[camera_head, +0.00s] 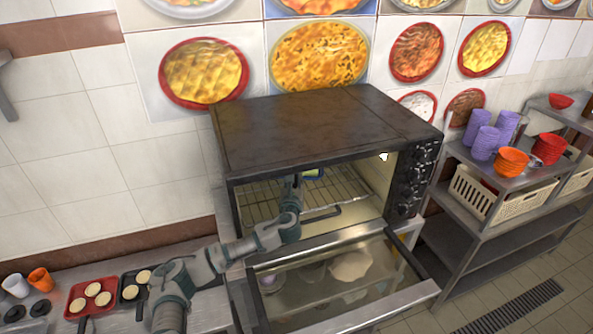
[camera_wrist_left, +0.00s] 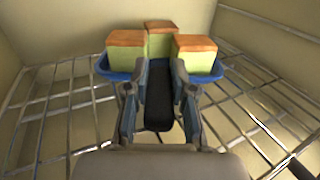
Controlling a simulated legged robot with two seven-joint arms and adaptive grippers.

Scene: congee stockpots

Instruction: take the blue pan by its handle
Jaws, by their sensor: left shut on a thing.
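The blue pan (camera_wrist_left: 103,68) is inside the oven on the wire rack in the left wrist view. It holds three pale green blocks (camera_wrist_left: 195,58) with orange-brown tops. Its dark handle (camera_wrist_left: 158,112) points toward my wrist. My left gripper (camera_wrist_left: 162,78) has its two fingers on either side of the handle near the pan's edge, shut on it. In the head view the left gripper (camera_head: 297,184) reaches through the oven opening, and only a small part of the pan (camera_head: 314,175) shows below the oven's top edge. My right gripper is not in view.
The oven (camera_head: 310,125) has its glass door (camera_head: 340,275) folded down in front, below my left arm. Red and dark trays (camera_head: 78,302) with pale rounds lie on the counter at left. A shelf with bowls, cups and baskets (camera_head: 475,193) stands at right.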

